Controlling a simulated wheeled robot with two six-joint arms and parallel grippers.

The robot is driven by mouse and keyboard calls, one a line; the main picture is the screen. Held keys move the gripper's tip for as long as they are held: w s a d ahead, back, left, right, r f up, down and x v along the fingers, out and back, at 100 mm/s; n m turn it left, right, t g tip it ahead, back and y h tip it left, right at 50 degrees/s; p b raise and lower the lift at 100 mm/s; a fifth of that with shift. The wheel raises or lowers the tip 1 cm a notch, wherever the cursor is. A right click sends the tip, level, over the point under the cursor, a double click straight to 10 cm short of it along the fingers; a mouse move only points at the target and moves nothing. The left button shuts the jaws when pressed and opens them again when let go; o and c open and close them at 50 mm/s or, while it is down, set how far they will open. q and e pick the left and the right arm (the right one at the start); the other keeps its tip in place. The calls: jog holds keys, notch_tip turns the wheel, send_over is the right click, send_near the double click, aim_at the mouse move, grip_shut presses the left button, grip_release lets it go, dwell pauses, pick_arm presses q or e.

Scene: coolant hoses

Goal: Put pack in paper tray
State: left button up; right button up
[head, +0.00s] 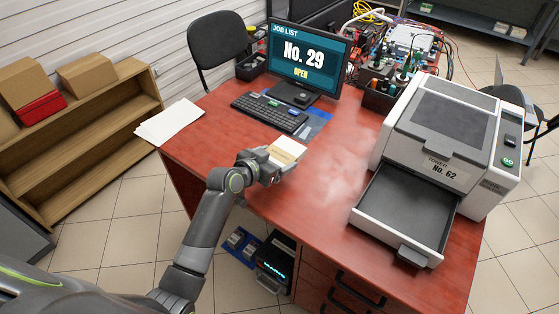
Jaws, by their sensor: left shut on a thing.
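A small cream and tan pack (286,151) is in my left gripper (273,161), which is shut on it above the red-brown desk, in front of the keyboard. The fingers partly hide the pack. The paper tray (405,215) is pulled out from the front of the printer (445,130), at the desk's right side. Its dark floor looks empty. The pack is to the left of the tray, well apart from it. My right gripper is not in view.
A monitor (308,58) reading "No. 29 OPEN" and a keyboard (270,112) stand at the back. Papers (169,121) lie at the left corner. Tools and bins crowd the back right. The desk (325,185) between pack and tray is clear.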

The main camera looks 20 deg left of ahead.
pick_arm(q)
jog(key=shift+r, duration=0.65)
jog(key=shift+s+a+r, duration=0.1)
jog(key=shift+a+r, duration=0.1)
jog(key=shift+a, duration=0.05)
jog(key=s+a+r+m+g+h, duration=0.1)
jog(key=s+r+m+g+h, duration=0.1)
jog(key=s+r, duration=0.3)
jog(key=s+a+r+m+g+h, duration=0.1)
jog(key=s+r, duration=0.5)
jog(key=s, duration=0.8)
jog(key=m+g+h, duration=0.1)
jog(key=m+h, duration=0.1)
jog(key=m, duration=0.1)
jog(key=shift+s+a+g+h, duration=0.2)
jog(key=shift+s+g+h, duration=0.05)
jog(key=shift+g+h, duration=0.15)
jog(key=shift+w, duration=0.1)
